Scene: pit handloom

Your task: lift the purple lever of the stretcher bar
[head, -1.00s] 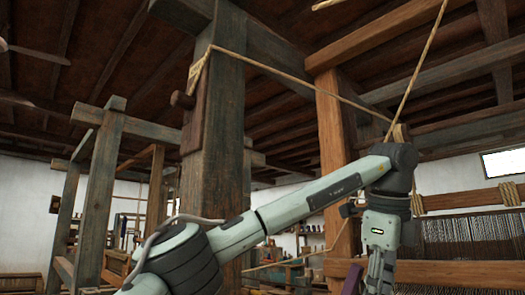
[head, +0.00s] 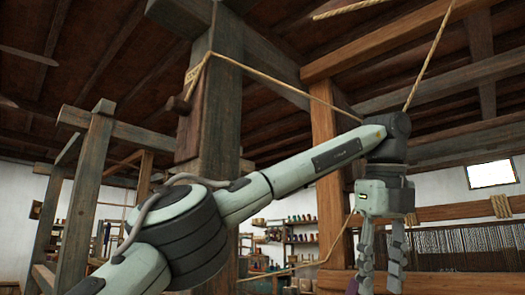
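A small purple piece (head: 352,287), which looks like the lever, shows at the bottom edge of the head view, just left of my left gripper's fingers. Most of it is cut off by the frame, and I cannot make out the stretcher bar. My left gripper (head: 381,285) hangs pointing down in front of the loom, its two fingers apart with a gap between them. I see nothing between the fingers. The nearer finger is close to the purple piece; I cannot tell whether they touch. My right gripper is not in view.
A thick dark wooden post (head: 212,110) stands behind my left arm, with a rope (head: 270,80) running from it. A lighter wooden post (head: 326,170) stands behind the forearm. Warp threads and heddles (head: 460,240) fill the right. Shelves (head: 290,235) stand far back.

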